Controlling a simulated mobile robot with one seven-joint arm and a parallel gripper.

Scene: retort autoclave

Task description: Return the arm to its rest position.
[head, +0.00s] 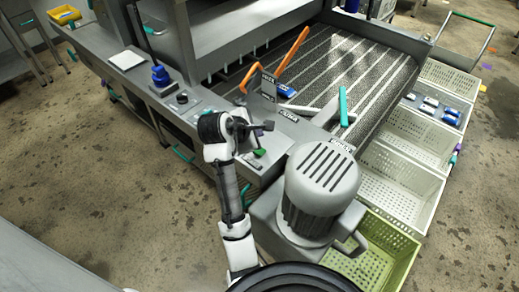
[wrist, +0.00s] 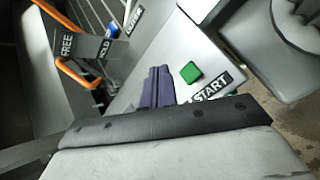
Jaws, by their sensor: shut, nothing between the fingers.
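My arm rises from the bottom of the head view and bends over the front panel of the machine. My gripper (head: 258,131) is over the panel, close to the green START button (head: 260,153). In the wrist view my gripper's purple fingers (wrist: 157,74) lie side by side, shut with nothing between them. The green button (wrist: 191,72) shows just right of the fingertips, apart from them in the picture. The START label (wrist: 212,86) is beside it. I cannot tell how high the fingers are above the panel.
A grey motor housing (head: 320,190) stands close right of my arm. Orange levers (head: 291,50) rise behind my gripper, near the FREE/HOLD plate (wrist: 90,47). A slatted conveyor bed (head: 350,65) lies beyond. White crates (head: 400,187) and a green crate (head: 383,262) line the right. Floor at left is open.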

